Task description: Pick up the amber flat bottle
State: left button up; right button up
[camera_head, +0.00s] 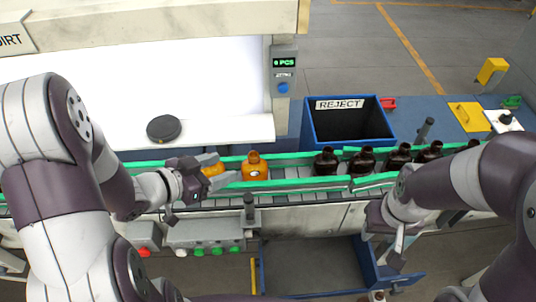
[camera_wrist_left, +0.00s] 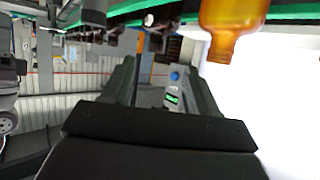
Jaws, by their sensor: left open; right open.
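An amber bottle (camera_head: 254,168) with a small light label stands upright on the conveyor. A second amber bottle (camera_head: 212,169) stands to its left, partly hidden by my left gripper (camera_head: 222,168). The left gripper is open, its fingers pointing right across the conveyor near the second bottle. In the left wrist view, one amber bottle (camera_wrist_left: 228,28) shows upside down at the top, right of the open fingers (camera_wrist_left: 163,88); nothing is gripped. I cannot tell which bottle is the flat one. My right gripper (camera_head: 388,245) is open and empty, low in front of the conveyor.
Several dark bottles (camera_head: 362,161) stand along the conveyor to the right. A blue reject bin (camera_head: 347,125) is behind it. A counter post (camera_head: 284,75) and a bright white panel (camera_head: 150,90) stand behind. Green rails (camera_head: 297,185) edge the belt.

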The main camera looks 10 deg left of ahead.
aim_at(254, 154)
pick_arm(q)
jog(key=x, duration=0.6)
jog(key=shift+s+d+r+p, duration=0.15)
jog(key=shift+d+r+p, duration=0.1)
jog(key=shift+d+p, duration=0.15)
jog(key=p+x, duration=0.1)
jog(key=x, duration=0.3)
jog(key=shift+r+p, duration=0.15)
jog(key=shift+p, duration=0.2)
jog(key=shift+w+d, duration=0.15)
jog(key=shift+w, duration=0.05)
jog(key=shift+w+f, duration=0.15)
jog(key=shift+f, duration=0.1)
jog(key=shift+w, duration=0.1)
jog(key=c, duration=0.7)
grip_shut()
pick_arm(e)
jog(key=s+r, duration=0.1)
jog(key=r, duration=0.2)
jog(key=shift+s+a, duration=0.2)
jog(key=shift+s, duration=0.2)
